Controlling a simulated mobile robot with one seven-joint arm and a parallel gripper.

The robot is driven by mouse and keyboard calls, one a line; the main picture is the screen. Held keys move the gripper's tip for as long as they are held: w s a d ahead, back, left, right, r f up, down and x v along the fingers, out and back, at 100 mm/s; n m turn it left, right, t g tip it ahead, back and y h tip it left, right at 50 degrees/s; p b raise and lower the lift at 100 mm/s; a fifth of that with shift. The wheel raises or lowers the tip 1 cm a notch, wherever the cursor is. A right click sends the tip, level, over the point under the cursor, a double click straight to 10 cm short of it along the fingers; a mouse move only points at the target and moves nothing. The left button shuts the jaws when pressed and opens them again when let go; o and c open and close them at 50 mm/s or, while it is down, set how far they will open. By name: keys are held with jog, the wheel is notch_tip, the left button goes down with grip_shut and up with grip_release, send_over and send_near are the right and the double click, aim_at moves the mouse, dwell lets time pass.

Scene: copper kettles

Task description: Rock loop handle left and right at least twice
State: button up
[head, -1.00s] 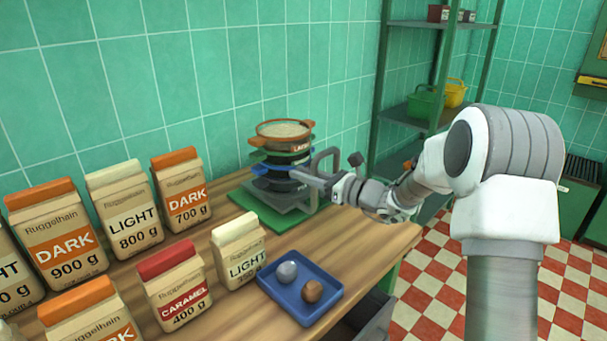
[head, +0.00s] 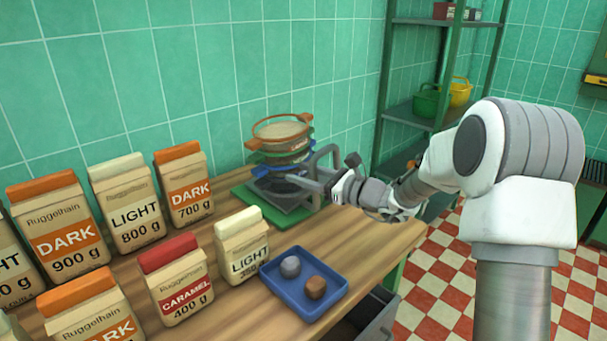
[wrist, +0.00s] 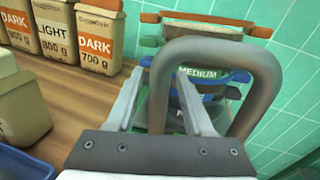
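The grey loop handle (wrist: 205,50) arches close in front of the wrist camera; it also shows in the head view (head: 335,152), at the right of a sieve stack (head: 282,150). My gripper (wrist: 158,85) is at the handle. Its two fingers stand apart, one on each side of the handle's left leg, with gaps visible beside the leg. The stack has orange, green and blue tiers, partly hidden behind the handle and fingers in the wrist view. It stands on a grey base on a green board (head: 243,190).
Several coffee bags (head: 132,208) stand at the left of the wooden table. A blue tray (head: 322,312) with a grey and a brown lump lies in front. The tiled wall is close behind the stack. A green shelf rack (head: 404,108) stands beyond the table.

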jog(key=p+v, duration=0.3)
jog(key=v, duration=1.4)
jog(key=shift+d, duration=0.2)
jog(key=shift+d, duration=0.1)
